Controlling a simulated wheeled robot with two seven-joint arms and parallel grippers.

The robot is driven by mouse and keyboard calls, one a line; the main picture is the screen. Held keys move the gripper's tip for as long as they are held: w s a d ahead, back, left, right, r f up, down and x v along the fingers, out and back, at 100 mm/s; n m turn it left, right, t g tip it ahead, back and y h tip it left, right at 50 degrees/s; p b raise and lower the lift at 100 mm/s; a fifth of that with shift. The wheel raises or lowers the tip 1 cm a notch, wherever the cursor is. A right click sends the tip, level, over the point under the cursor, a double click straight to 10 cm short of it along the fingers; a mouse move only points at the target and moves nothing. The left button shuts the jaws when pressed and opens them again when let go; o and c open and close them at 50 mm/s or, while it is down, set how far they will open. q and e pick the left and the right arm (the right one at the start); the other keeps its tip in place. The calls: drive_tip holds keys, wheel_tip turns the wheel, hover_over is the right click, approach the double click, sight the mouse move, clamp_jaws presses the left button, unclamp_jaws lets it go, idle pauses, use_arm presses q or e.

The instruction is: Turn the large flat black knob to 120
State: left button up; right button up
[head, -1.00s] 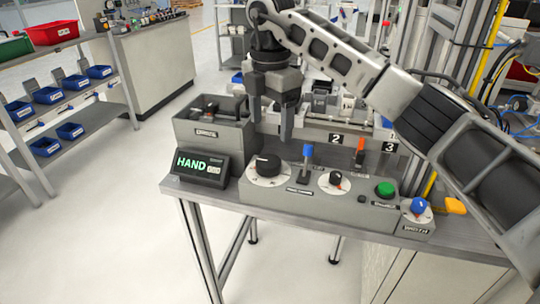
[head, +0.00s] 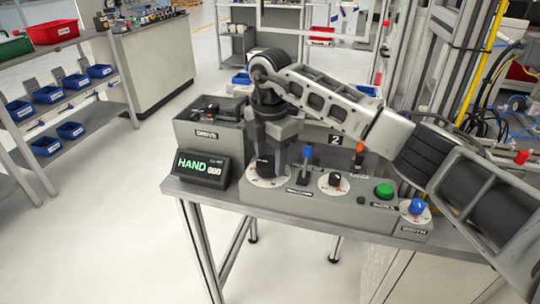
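The large flat black knob (head: 265,164) sits on a white round dial (head: 268,182) at the left end of the grey control panel (head: 318,200). My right gripper (head: 266,158) points down over it, with its fingers apart on either side of the knob. The fingers hide part of the knob and the far part of the dial, so the pointer's reading cannot be made out. I cannot tell whether the fingers touch the knob. The display (head: 200,168) to the left reads HAND and what looks like 000. My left gripper is not in view.
To the right on the panel are a blue-tipped lever (head: 307,153), a smaller black knob (head: 335,180), an orange-tipped lever (head: 359,150), a green button (head: 384,190) and a blue knob (head: 417,206). A grey box (head: 210,130) stands behind the display.

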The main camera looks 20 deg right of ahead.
drive_tip(key=shift+c, duration=0.6)
